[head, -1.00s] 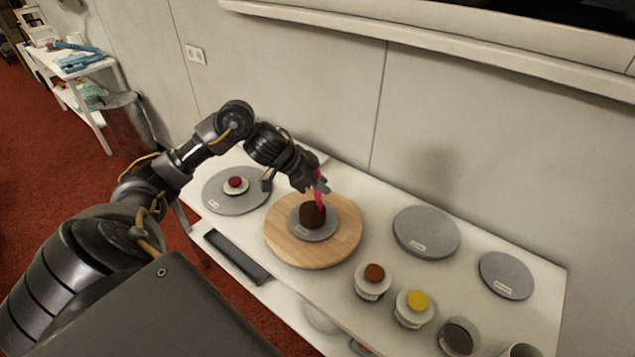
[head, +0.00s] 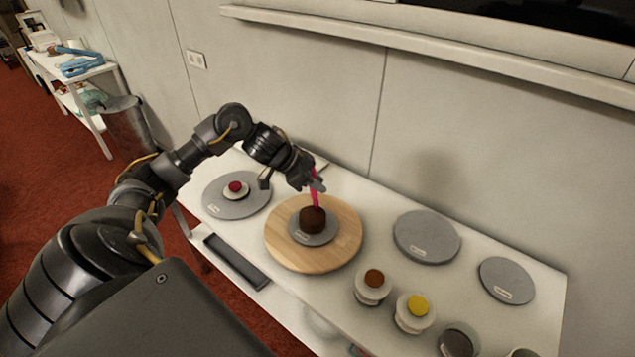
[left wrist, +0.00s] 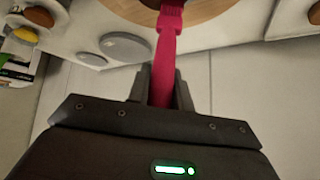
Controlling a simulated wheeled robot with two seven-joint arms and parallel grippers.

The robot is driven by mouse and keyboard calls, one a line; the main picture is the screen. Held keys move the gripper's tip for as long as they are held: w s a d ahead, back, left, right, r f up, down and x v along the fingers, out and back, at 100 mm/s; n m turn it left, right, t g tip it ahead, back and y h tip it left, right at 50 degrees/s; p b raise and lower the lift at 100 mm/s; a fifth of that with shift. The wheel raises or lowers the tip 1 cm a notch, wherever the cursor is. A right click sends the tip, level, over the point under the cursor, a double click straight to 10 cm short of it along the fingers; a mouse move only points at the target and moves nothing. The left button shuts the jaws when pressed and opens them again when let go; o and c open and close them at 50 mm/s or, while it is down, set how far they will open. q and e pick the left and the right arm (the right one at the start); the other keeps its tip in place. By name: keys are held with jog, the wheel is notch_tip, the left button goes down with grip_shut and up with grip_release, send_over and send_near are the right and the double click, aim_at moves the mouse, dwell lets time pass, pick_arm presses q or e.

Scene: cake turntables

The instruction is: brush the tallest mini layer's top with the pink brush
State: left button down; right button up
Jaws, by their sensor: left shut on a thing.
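My left gripper (head: 314,180) is shut on the pink brush (head: 316,195), which hangs tip down. In the left wrist view the pink brush (left wrist: 168,50) runs out between the two fingers (left wrist: 162,88). A dark brown mini layer (head: 312,219) stands on a grey disc (head: 304,239) on the wooden turntable (head: 345,250). The brush's lower end is at the brown layer's top; I cannot tell whether it touches. A red layer (head: 235,187), an orange-brown layer (head: 374,278) and a yellow layer (head: 418,305) sit on small white stands. My right gripper is not in view.
Grey round plates lie at the left (head: 222,208), back right (head: 427,238) and far right (head: 507,280) of the white table (head: 470,255). A dark tray (head: 237,261) is at the front left. A wall is behind.

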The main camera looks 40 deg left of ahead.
pick_arm(q)
jog(key=shift+s+a, duration=0.1)
jog(key=shift+a, duration=0.05)
jog(key=shift+s+a, duration=0.3)
jog(key=shift+a, duration=0.15)
jog(key=shift+s+a, duration=0.25)
jog(key=shift+s, duration=0.45)
jog(key=shift+p, duration=0.3)
